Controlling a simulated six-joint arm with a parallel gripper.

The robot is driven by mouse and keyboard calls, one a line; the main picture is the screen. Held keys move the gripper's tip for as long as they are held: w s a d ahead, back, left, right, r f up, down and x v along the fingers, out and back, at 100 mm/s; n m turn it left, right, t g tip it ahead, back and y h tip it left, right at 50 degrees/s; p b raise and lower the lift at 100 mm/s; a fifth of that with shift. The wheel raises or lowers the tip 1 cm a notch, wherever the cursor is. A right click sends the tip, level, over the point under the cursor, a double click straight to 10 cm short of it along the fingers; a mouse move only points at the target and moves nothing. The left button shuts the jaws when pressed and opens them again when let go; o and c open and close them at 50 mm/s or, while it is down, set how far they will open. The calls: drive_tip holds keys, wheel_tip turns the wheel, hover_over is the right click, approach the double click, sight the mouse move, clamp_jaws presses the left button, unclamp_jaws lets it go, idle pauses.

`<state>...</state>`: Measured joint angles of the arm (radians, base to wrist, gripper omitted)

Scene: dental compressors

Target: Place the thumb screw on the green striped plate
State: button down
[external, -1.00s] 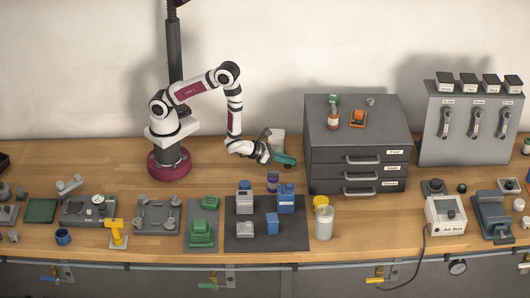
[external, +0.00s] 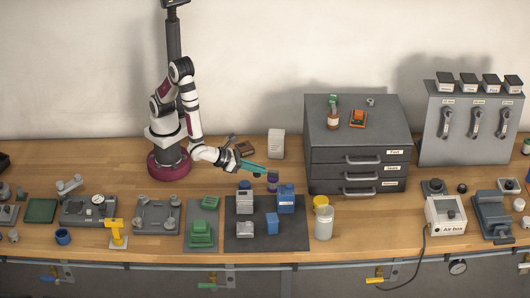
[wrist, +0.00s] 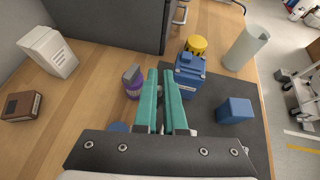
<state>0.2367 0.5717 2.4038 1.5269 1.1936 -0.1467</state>
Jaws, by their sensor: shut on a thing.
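My gripper (external: 262,170) has teal fingers and hangs above the bench, behind the dark mat. In the wrist view the fingers (wrist: 161,88) are nearly parallel with a narrow gap, shut on a small greyish thing. This is likely the thumb screw (wrist: 160,92), but its shape is mostly hidden by the fingers. In the external view the held thing cannot be made out. A flat dark green square plate (external: 41,211) lies at the left of the bench, far from my gripper. Its stripes cannot be made out at this size.
A purple bottle (wrist: 133,84) and a blue unit (external: 286,199) stand near the fingers. A dark mat (external: 262,240) holds several items. A white box (external: 276,144) and drawer cabinet (external: 357,147) stand behind. A gauge unit (external: 88,211) and grey fixture (external: 157,216) lie towards the green plate.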

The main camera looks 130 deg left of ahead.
drive_tip(key=s+d+r, duration=0.1)
drive_tip(key=s+d, duration=0.1)
drive_tip(key=d, duration=0.5)
drive_tip(key=s+d+r, duration=0.1)
drive_tip(key=s+d, duration=0.2)
drive_tip(key=d, duration=0.4)
drive_tip(key=s+d+m+t, duration=0.1)
drive_tip(key=s+d, duration=0.7)
drive_tip(key=s, duration=0.4)
hover_over(211, 201)
drive_tip(key=shift+h, duration=0.3)
drive_tip(key=f, duration=0.6)
drive_tip(key=shift+s+d+f, duration=0.15)
drive_tip(key=shift+s+f, duration=0.1)
drive_tip(key=shift+f, duration=0.15)
drive_tip(key=f, duration=0.4)
drive_tip(key=shift+w+a, duration=0.2)
drive_tip(key=shift+a, duration=0.05)
drive_tip(key=shift+f, duration=0.2)
drive_tip(key=shift+f, duration=0.1)
drive_tip(key=c, duration=1.4)
unclamp_jaws()
drive_tip(key=o, duration=0.4)
